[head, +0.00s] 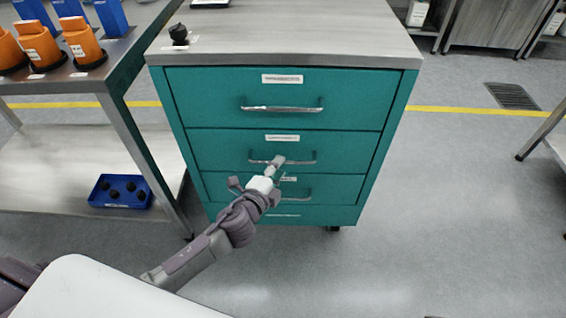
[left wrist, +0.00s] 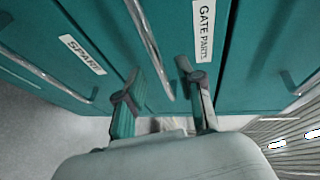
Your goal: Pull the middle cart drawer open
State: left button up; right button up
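The teal drawer cart (head: 374,150) stands ahead, its drawers shut flush. The middle drawer (head: 220,145) is the second one down and has a white label and a horizontal bar handle (head: 303,162). My left gripper (head: 281,168) is at this handle, partly covering it. In the left wrist view, the handle (left wrist: 147,40) runs between the two separated fingers of the left gripper (left wrist: 160,70), below the label reading "GATE PART" (left wrist: 203,30). The fingers do not appear closed on the bar; contact is unclear. My right gripper is not in view.
The top drawer handle (head: 282,108) is above and the lower drawer handle (head: 297,197) is close below my gripper. A workbench with orange parts (head: 40,45) and a blue tray (head: 120,191) on its lower shelf stands left. Floor at right is clear.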

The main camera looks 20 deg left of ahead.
pick_arm(q)
jog(key=shift+x, duration=1.9)
grip_shut()
